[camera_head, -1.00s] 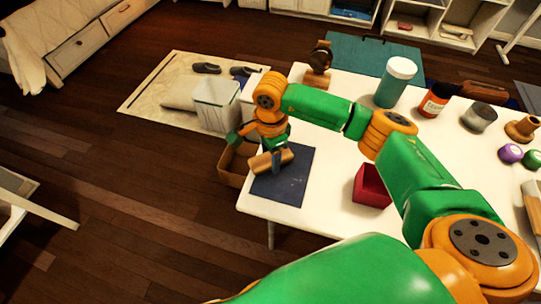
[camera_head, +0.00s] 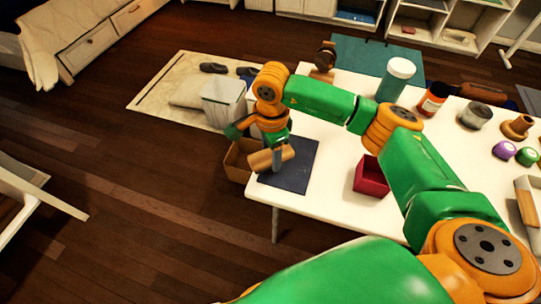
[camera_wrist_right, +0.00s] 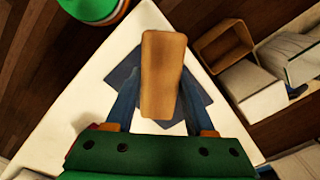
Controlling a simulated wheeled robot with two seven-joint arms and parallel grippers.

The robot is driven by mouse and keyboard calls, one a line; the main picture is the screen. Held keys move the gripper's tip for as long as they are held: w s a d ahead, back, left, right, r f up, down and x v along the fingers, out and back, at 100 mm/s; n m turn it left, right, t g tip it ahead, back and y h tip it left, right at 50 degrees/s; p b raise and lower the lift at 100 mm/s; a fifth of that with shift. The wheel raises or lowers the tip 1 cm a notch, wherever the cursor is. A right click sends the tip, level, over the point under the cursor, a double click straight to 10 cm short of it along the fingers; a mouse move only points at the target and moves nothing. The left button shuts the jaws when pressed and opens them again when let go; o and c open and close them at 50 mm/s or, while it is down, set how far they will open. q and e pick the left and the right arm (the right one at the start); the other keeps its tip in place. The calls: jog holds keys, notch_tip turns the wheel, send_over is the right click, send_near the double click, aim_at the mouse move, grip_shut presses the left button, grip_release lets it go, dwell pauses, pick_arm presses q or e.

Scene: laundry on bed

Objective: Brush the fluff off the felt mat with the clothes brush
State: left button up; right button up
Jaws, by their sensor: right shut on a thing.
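The clothes brush (camera_head: 272,158) has a tan wooden back, and my right gripper (camera_head: 277,152) is shut on it. In the right wrist view the brush (camera_wrist_right: 163,72) sits between the two fingers (camera_wrist_right: 160,105) and covers part of the mat. The dark blue felt mat (camera_head: 303,160) lies flat at the table's left corner. The brush is over the mat's left part, its left end at or past the mat's edge. I cannot tell whether its bristles touch the mat. I cannot make out any fluff. My left gripper is not in view.
The white table (camera_head: 335,195) bears a red box (camera_head: 371,178), a teal jar (camera_head: 393,82) and other items. An open cardboard box (camera_head: 238,165) stands on the floor beside the table's left edge, near a white bin (camera_head: 222,105). Bare table lies between mat and red box.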

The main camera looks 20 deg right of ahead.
jog(key=shift+r+p, duration=1)
jog(key=shift+r, duration=0.85)
